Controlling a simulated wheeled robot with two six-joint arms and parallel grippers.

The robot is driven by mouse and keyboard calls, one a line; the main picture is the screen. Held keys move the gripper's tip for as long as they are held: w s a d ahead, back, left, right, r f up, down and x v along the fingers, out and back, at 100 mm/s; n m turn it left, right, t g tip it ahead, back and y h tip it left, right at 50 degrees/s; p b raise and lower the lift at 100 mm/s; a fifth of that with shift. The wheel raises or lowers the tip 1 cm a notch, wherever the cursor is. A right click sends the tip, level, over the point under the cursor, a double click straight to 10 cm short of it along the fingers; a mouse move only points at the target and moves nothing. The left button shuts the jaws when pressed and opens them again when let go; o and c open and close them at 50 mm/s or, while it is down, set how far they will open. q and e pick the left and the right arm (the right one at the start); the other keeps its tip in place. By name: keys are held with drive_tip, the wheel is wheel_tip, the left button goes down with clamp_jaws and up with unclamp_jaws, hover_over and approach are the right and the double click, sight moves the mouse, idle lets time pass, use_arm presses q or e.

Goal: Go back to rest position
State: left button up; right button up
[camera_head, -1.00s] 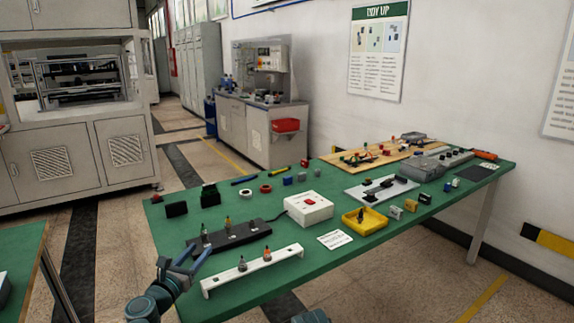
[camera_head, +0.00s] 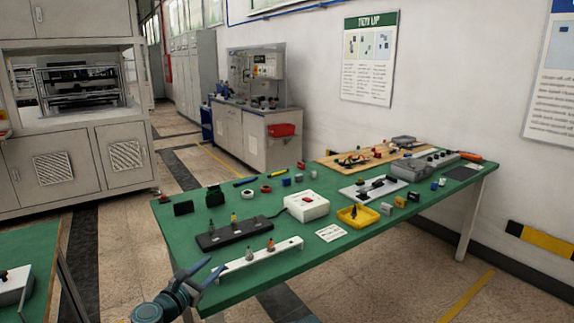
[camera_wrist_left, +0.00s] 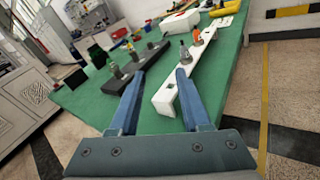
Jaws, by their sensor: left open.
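My left gripper (camera_head: 200,274) is at the near left corner of the green table (camera_head: 262,281) in the head view. Its blue fingers are apart and nothing is between them. In the left wrist view the open fingers (camera_wrist_left: 157,100) point toward a white rail (camera_wrist_left: 196,66) with two small fittings and a black rail (camera_wrist_left: 128,66). The white rail (camera_head: 250,259) and the black rail (camera_head: 235,232) also show in the head view, just beyond my left gripper. My right gripper is not in view.
Another green table (camera_head: 28,245) is at the left edge. Floor (camera_head: 350,290) shows free at the right front.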

use_arm(q)
drive_tip(key=s+d+f+m+g+h+p, duration=0.1)
drive_tip(key=s+d+m+g+p, duration=0.35)
drive_tip(key=d+m, duration=0.35)
drive_tip(key=s+d+f+m+g+h+p, duration=0.1)
drive_tip(key=s+d+m+g+p, duration=0.35)
drive_tip(key=d+m, duration=0.35)
drive_tip(key=s+a+r+m+g+y+p, duration=0.1)
drive_tip(key=s+m+g+y+p, duration=0.6)
drive_tip(key=s+m, duration=0.6)
drive_tip(key=m+y+p, duration=0.2)
drive_tip(key=m, duration=0.1)
drive_tip(key=shift+s+a+r+y+p, duration=0.15)
drive_tip(key=shift+s+y+p, duration=0.05)
drive_tip(key=shift+y+p, duration=0.2)
